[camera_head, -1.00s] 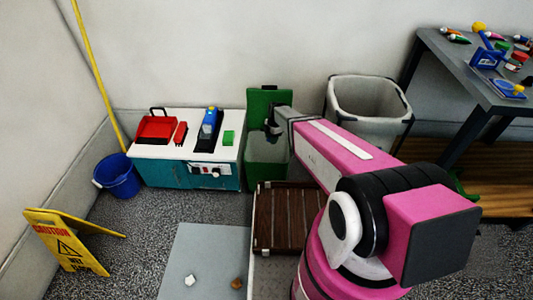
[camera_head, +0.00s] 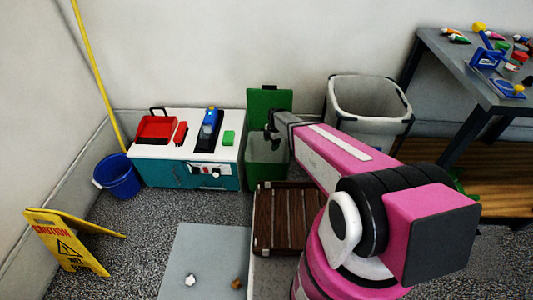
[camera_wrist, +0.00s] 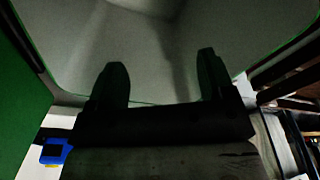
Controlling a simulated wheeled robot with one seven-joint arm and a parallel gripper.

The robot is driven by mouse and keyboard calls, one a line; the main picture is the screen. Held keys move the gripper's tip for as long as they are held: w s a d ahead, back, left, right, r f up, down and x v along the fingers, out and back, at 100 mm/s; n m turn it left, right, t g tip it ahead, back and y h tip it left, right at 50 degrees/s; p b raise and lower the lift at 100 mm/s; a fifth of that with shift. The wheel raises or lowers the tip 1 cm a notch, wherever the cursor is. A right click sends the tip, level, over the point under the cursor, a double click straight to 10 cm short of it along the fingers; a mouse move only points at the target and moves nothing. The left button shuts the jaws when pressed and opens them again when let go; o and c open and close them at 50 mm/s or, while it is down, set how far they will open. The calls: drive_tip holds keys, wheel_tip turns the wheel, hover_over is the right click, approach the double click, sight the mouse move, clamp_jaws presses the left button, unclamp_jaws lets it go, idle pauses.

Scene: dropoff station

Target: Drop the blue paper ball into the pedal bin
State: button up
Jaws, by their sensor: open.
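The green pedal bin (camera_head: 264,172) stands beside the right end of the white-topped cabinet, with its green lid (camera_head: 268,102) raised. My gripper (camera_head: 270,130) is over the bin's opening, in front of the lid. In the wrist view my gripper (camera_wrist: 163,70) has its two dark fingers apart, with nothing between them. Behind the fingers lies a pale, shadowed interior with a green rim, and no ball shows in the visible part. The blue paper ball is not visible in either view.
A grey open bin (camera_head: 368,100) stands right of the pedal bin. A brown slatted crate (camera_head: 283,220) lies in front. The cabinet (camera_head: 190,172) holds tools. A yellow caution sign (camera_head: 70,245) and blue bucket (camera_head: 118,176) stand left. Crumpled scraps lie on a grey mat (camera_head: 205,250).

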wheel_tip(320, 180, up, 11)
drive_tip(key=d, duration=0.1)
drive_tip(key=shift+w+d, duration=0.25)
drive_tip(key=shift+w, duration=0.15)
idle(0.3)
